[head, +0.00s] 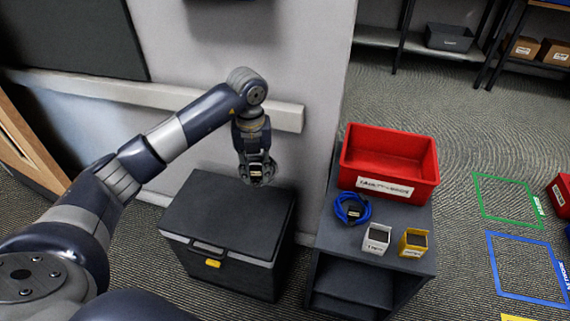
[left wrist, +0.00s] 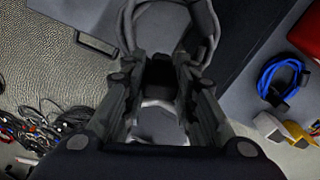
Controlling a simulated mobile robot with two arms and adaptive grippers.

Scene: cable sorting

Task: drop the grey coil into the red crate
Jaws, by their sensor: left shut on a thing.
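The red crate (head: 388,165) stands on the dark side table, open at the top and with a white label on its front. No contents show in it. My left gripper (head: 257,180) hangs above the black lidded box, left of the table and crate. In the left wrist view my left gripper (left wrist: 160,75) is shut on the grey coil (left wrist: 208,22), whose loops spread past the fingers. In the head view the coil is small and mostly hidden by the gripper. A corner of the red crate (left wrist: 308,32) shows at the wrist view's right edge. My right gripper is not in view.
On the dark side table (head: 325,275) lie a blue coil (head: 352,210), a white holder (head: 377,239) and a yellow holder (head: 413,243), in front of the crate. The black box (head: 225,215) stands left. A cable pile (left wrist: 50,125) lies on the floor.

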